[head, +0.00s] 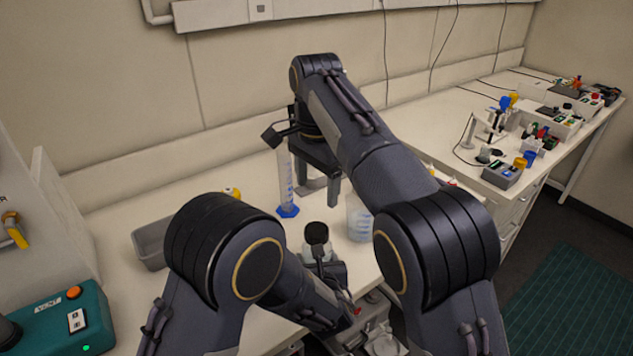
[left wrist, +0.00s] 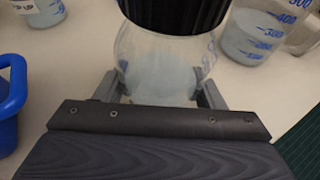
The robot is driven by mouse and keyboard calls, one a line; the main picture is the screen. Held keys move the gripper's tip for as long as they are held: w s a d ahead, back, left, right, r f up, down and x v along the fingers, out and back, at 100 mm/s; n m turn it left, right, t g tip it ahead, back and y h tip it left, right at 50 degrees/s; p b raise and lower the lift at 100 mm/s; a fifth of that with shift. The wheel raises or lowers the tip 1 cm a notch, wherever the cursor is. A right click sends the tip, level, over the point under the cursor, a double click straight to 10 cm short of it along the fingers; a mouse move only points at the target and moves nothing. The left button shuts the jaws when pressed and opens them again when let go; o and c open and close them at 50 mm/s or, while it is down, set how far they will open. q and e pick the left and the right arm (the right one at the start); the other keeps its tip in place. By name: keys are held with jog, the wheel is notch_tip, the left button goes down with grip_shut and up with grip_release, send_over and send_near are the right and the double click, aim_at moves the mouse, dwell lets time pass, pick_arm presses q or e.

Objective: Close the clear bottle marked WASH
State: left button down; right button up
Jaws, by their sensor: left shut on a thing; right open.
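A clear bottle (left wrist: 160,60) with pale contents stands between the fingers of my left gripper (left wrist: 160,92), which is shut on its body. A black ribbed cap (left wrist: 175,14) is at the bottle's top; whether it is screwed tight I cannot tell. In the head view the black cap (head: 316,233) shows above the bottle's glass (head: 310,250), with my left gripper (head: 322,272) around it. The WASH marking is not readable. My right gripper (head: 318,190) is open and empty, pointing down behind the bottle, apart from it.
A measuring cylinder (head: 287,185) with a blue base stands left of my right gripper. A graduated beaker (head: 358,220) is right of the bottle. A grey tray (head: 150,245) and a teal device (head: 70,318) lie to the left. A blue container (left wrist: 10,95) is at the wrist view's left.

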pick_arm(q)
jog(key=shift+c, duration=1.3)
grip_release()
jog(key=shift+s, duration=0.1)
jog(key=b+v, duration=0.1)
jog(key=v, duration=0.6)
jog(key=shift+s+r, duration=0.2)
jog(key=shift+s, duration=0.1)
